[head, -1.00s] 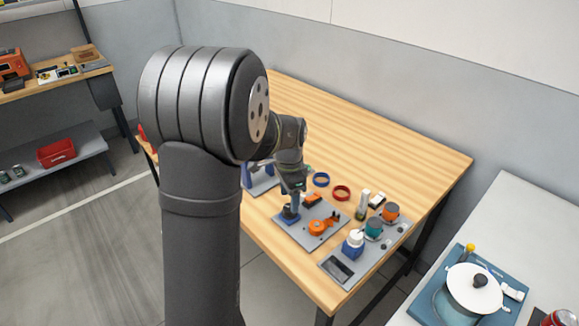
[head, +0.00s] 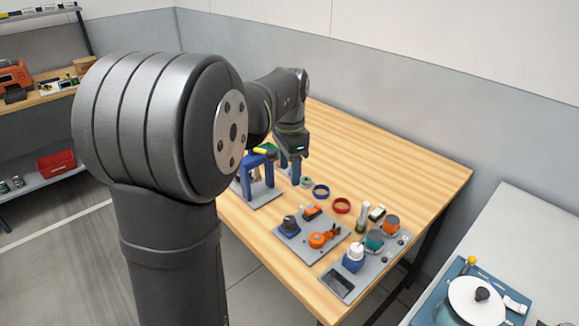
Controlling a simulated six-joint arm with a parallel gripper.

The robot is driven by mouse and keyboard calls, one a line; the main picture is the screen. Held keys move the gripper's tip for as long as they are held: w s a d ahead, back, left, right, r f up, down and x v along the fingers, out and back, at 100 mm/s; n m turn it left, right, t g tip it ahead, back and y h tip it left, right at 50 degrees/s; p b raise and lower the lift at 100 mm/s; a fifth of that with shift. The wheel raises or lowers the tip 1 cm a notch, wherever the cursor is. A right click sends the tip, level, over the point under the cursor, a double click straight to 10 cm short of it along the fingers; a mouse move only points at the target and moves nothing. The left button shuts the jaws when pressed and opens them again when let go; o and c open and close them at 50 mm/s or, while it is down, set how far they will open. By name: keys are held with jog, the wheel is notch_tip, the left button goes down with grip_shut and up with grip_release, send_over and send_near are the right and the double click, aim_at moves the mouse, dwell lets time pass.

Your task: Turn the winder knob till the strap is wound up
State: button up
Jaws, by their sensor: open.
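My gripper (head: 290,169) is open, its blue fingers pointing down beside a blue stand and above the back part of the table. A dark knob (head: 290,223) on a blue base sits at the left of a grey plate (head: 303,253), apart from my gripper. An orange round part (head: 318,240) with an arm to one side and a smaller orange and dark piece (head: 312,212) are on the same plate. I cannot tell for sure which part is the winder knob. No strap can be made out at this size.
The blue stand (head: 258,183) is left of my gripper. A blue ring (head: 321,191) and a red ring (head: 341,206) lie behind the plate. A second grey tray (head: 366,277) with bottles and jars stands at the right. The back right of the wooden table (head: 400,160) is clear.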

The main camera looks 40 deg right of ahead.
aim_at(290, 219)
notch_tip(290, 219, down, 18)
jog(key=n, duration=2.5)
jog(key=shift+r, duration=0.15)
jog(key=shift+c, duration=0.3)
jog(key=c, duration=0.9)
